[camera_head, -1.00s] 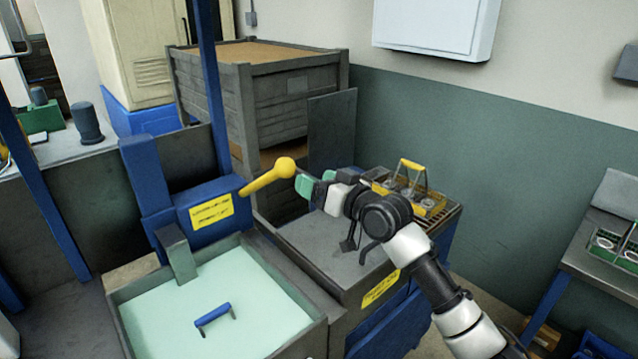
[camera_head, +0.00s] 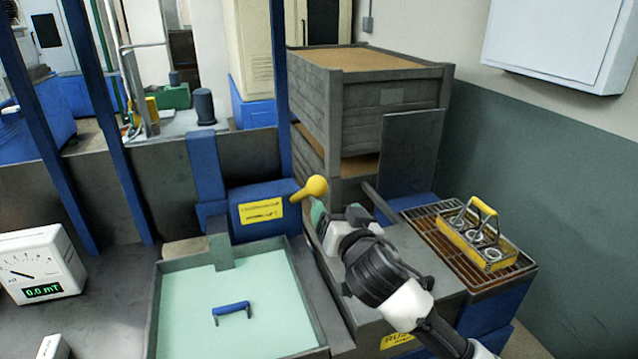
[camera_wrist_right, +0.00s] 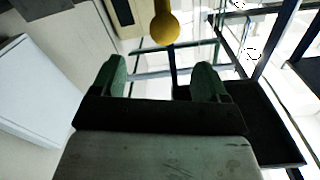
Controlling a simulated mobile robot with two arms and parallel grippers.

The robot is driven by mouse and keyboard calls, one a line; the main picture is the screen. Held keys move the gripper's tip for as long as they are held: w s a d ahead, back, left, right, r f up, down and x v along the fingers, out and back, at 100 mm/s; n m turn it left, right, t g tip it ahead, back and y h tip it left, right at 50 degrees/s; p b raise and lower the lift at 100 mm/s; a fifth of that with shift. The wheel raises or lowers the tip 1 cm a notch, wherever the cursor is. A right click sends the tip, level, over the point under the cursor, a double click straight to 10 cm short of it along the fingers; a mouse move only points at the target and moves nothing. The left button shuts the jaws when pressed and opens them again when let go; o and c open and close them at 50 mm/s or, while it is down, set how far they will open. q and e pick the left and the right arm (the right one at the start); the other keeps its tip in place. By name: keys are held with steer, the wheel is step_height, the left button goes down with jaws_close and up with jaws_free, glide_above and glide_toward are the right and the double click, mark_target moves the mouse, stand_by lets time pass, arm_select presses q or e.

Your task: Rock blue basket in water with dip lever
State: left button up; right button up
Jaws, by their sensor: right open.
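The dip lever is a yellow arm with a ball knob (camera_head: 315,187) on a blue bracket with a yellow label (camera_head: 262,210), at the back right of the water tank (camera_head: 155,310). The blue basket's handle (camera_head: 232,309) rises from the pale green water; the rest of the basket is hidden under the surface. My right gripper (camera_head: 322,215) is just below and right of the knob in the head view. In the right wrist view its green fingertips (camera_wrist_right: 168,78) are apart and empty, with the yellow knob (camera_wrist_right: 164,28) beyond them. My left gripper is not in view.
A yellow basket (camera_head: 475,240) with round parts stands on a rusty grate (camera_head: 425,235) at right. A grey wooden crate (camera_head: 375,105) stands behind the lever. A meter (camera_head: 40,265) reading 0.0 mT sits left of the tank.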

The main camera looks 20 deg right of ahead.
mark_target(321, 191)
steer(key=w, duration=0.2)
steer(key=w+a+p, duration=0.1)
steer(key=w, duration=0.1)
steer(key=shift+a+r, duration=0.1)
steer(key=shift+r, duration=0.1)
steer(key=w, duration=0.1)
steer(key=w+p, duration=0.1)
steer(key=w, duration=0.3)
steer(key=shift+w+d+f+p, duration=0.1)
steer(key=shift+d+p, duration=0.15)
steer(key=shift+p, duration=0.15)
steer(key=shift+w, duration=0.4)
steer(key=shift+w+a+f, duration=0.1)
steer(key=shift+w, duration=0.3)
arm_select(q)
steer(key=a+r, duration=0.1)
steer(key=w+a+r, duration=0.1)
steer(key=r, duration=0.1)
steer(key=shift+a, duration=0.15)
